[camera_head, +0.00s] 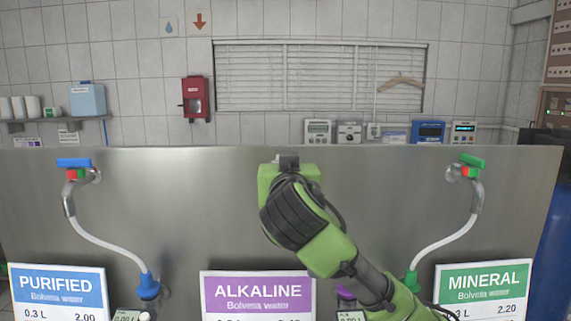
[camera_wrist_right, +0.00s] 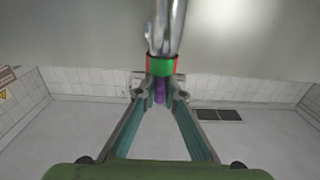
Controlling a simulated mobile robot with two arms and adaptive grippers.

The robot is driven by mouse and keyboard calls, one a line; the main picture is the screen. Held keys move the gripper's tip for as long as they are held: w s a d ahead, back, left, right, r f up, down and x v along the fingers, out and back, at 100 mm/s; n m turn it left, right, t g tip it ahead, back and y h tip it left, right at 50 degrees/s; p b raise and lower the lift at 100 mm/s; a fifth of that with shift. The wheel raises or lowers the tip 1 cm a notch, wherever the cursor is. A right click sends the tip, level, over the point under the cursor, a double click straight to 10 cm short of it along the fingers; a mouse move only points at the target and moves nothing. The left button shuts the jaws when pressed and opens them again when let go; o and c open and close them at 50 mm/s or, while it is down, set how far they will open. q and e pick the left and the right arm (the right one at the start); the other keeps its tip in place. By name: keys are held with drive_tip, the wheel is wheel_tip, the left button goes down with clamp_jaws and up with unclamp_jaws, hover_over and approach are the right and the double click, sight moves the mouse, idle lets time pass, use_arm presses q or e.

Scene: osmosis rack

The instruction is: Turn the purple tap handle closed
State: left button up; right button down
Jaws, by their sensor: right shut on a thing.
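The purple tap handle (camera_wrist_right: 160,90) shows in the right wrist view between the fingertips of my right gripper (camera_wrist_right: 158,92), which is shut on it. Just above the handle is the tap's collar (camera_wrist_right: 161,66), red and green, below a shiny metal pipe (camera_wrist_right: 165,28). In the head view my right arm comes up from the lower right to the steel panel (camera_head: 130,200), above the purple ALKALINE sign (camera_head: 257,292). There the arm and the gripper (camera_head: 288,162) hide the purple handle and its tap. My left gripper is not in view.
A blue tap handle (camera_head: 74,162) is at the left of the panel and a green one (camera_head: 472,160) at the right, each with a hose below. PURIFIED (camera_head: 58,290) and MINERAL (camera_head: 483,290) signs stand in front.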

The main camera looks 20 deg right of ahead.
drive_tip(key=shift+y, duration=0.3)
drive_tip(key=n+y, duration=0.2)
drive_tip(key=y, duration=0.1)
drive_tip(key=shift+d+f+n+t+y+b, duration=0.1)
drive_tip(key=shift+d+n+t+y+b, duration=0.2)
drive_tip(key=shift+n+b, duration=0.1)
drive_tip(key=n+y, duration=0.1)
drive_tip(key=y, duration=0.1)
drive_tip(key=n+y, duration=0.1)
drive_tip(key=y, duration=0.1)
drive_tip(key=shift+d+n, duration=0.25)
drive_tip(key=shift+n, duration=0.05)
drive_tip(key=shift+w+d+n+g+y+p, duration=0.15)
drive_tip(key=shift+n+g+y, duration=1.85)
drive_tip(key=shift+y, duration=0.25)
drive_tip(key=shift+w+d+n+g+y+p, duration=0.1)
drive_tip(key=shift+w+n+g+y, duration=0.1)
drive_tip(key=shift+n+g+y, duration=1.9)
drive_tip(key=shift+w+d+n+g+y+p, duration=0.15)
drive_tip(key=shift+n+g+y, duration=1.75)
drive_tip(key=shift+y, duration=0.45)
drive_tip(key=shift+n+g, duration=0.3)
drive_tip(key=shift+g, duration=0.4)
drive_tip(key=c, duration=2.1)
unclamp_jaws()
drive_tip(key=shift+c, duration=0.2)
